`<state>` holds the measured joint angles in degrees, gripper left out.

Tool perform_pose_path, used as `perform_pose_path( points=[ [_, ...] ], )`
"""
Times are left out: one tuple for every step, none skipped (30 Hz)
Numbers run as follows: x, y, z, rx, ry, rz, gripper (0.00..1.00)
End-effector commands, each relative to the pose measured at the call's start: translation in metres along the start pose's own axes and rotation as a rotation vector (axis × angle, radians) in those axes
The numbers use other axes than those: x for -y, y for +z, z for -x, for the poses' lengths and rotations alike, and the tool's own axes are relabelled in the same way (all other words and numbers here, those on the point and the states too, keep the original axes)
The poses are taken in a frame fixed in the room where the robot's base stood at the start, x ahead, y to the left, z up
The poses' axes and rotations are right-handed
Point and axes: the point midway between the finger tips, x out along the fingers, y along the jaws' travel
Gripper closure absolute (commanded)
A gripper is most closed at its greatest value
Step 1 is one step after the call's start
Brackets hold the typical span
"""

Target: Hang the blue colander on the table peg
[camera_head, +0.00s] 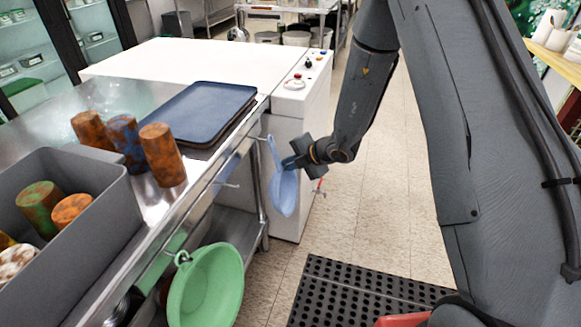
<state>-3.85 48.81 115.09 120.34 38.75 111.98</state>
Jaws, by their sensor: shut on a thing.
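The blue colander (284,192) hangs upright in the air off the table's right front edge. My gripper (293,162) is shut on its right side. Its narrow handle points up at the table corner, and I cannot tell whether it touches a peg there.
A grey bin (100,217) with several mottled cups stands on the table. More cups (162,154) and dark blue trays (195,112) are beside it. A white machine (286,112) stands behind. A black mat (355,292) lies on the open floor.

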Motion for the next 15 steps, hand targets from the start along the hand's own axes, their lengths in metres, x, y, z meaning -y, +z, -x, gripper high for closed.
perform_pose_path(
  points=[
    [-0.002,-0.001,-0.003,-0.001,0.001,0.002,1.0],
    [-0.003,-0.002,-0.004,-0.001,0.001,0.002,1.0],
    [-0.004,-0.003,-0.006,-0.001,0.001,0.002,1.0],
    [-0.005,-0.004,-0.007,-0.001,0.0,0.002,1.0],
    [-0.005,-0.004,-0.008,-0.001,0.0,0.002,1.0],
    [-0.007,-0.005,-0.01,-0.001,0.0,0.002,1.0],
    [-0.008,-0.006,-0.011,-0.001,0.0,0.003,1.0],
    [-0.009,-0.006,-0.012,-0.001,0.0,0.003,1.0],
    [-0.01,-0.008,-0.014,-0.002,0.0,0.003,1.0],
    [-0.011,-0.008,-0.015,-0.002,0.0,0.004,1.0],
    [-0.012,-0.009,-0.017,-0.002,0.001,0.004,1.0],
    [-0.013,-0.01,-0.018,-0.002,0.0,0.004,1.0],
    [-0.013,-0.011,-0.02,-0.002,0.0,0.004,1.0],
    [-0.013,-0.011,-0.021,-0.003,0.0,0.004,1.0],
    [-0.013,-0.011,-0.023,-0.002,0.001,0.004,1.0]
  ],
)
